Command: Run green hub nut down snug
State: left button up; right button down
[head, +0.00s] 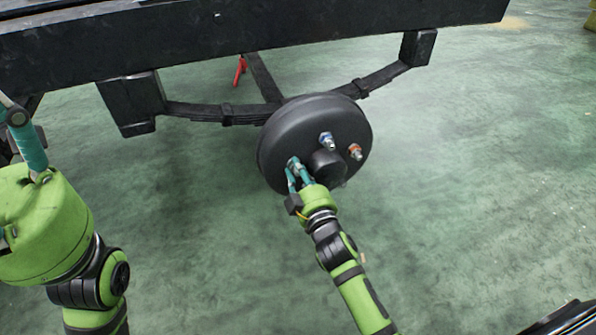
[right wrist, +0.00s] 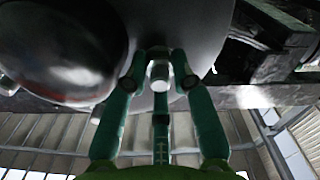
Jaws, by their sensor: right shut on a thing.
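The dark round hub (head: 285,125) hangs below the chassis frame. My right gripper (head: 298,168) is shut at the hub's left stud, with its teal fingertips around the nut there. In the right wrist view the fingers close around a pale stud end (right wrist: 158,72); the nut's colour is hidden by the fingers, so I cannot confirm green. A blue nut (head: 326,140) sits on the upper stud and an orange nut (head: 355,152) on the right stud. My left gripper (head: 28,140) is at the left edge, away from the hub; its opening does not show clearly.
The dark centre cap (head: 327,164) bulges beside my right gripper and fills the left of the wrist view (right wrist: 65,50). The leaf spring (head: 215,112) and frame beam (head: 260,38) run behind and above the hub. Green floor (head: 470,170) is clear at right.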

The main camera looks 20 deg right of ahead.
jog(key=c, duration=1)
grip_release()
jog(key=shift+a, duration=0.15)
jog(key=shift+r, duration=0.1)
jog(key=shift+s+d, duration=0.1)
jog(key=shift+d, duration=0.1)
jog(key=shift+s, duration=4)
